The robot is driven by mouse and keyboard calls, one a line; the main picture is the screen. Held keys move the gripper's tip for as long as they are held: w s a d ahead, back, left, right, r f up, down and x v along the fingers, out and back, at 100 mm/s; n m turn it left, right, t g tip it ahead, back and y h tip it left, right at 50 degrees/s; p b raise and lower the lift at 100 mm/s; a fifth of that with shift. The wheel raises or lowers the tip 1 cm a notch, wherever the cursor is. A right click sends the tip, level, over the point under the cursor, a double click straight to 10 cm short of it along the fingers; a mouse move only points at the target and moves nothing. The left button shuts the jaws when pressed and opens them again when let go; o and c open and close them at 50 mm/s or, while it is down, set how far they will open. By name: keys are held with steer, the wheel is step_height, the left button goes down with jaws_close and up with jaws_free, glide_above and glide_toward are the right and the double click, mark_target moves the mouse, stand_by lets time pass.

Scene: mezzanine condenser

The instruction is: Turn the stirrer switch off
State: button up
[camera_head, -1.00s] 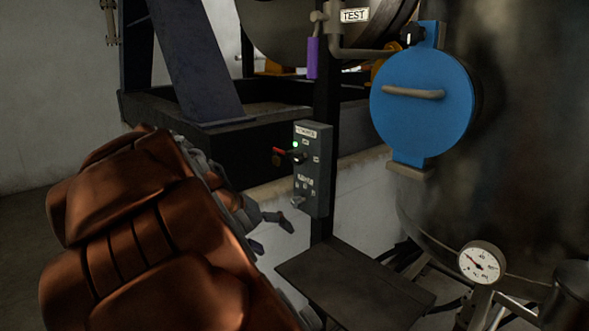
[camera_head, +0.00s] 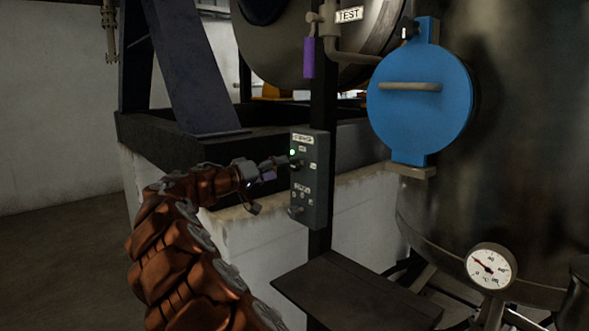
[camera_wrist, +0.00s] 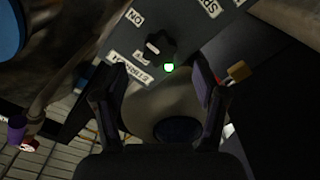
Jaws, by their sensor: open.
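The grey switch panel (camera_head: 317,195) is mounted on a dark post, with labels, a lit green lamp (camera_head: 292,152) and small controls. In the wrist view, the panel (camera_wrist: 190,32) appears turned, with a black rotary switch (camera_wrist: 156,44) near an "ON" label and the green lamp (camera_wrist: 169,67) beside it. My gripper (camera_head: 276,163) is at the panel's left side, near the switch, which it partly hides in the head view. In the wrist view my gripper (camera_wrist: 157,66) has its fingers apart, with the switch beyond and between the tips. I cannot tell whether they touch.
A blue round cover (camera_head: 420,115) with a handle is at the right of the panel. A dark shelf (camera_head: 355,290) juts out below, and a dial gauge (camera_head: 490,268) stands at lower right. A brass padlock (camera_wrist: 238,71) shows beside one finger.

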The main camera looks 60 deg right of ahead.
mark_target(291, 166)
steer(key=shift+p+x, duration=0.35)
steer(key=shift+x, duration=3.2)
steer(key=shift+c, duration=0.2)
steer(key=c, duration=1.1)
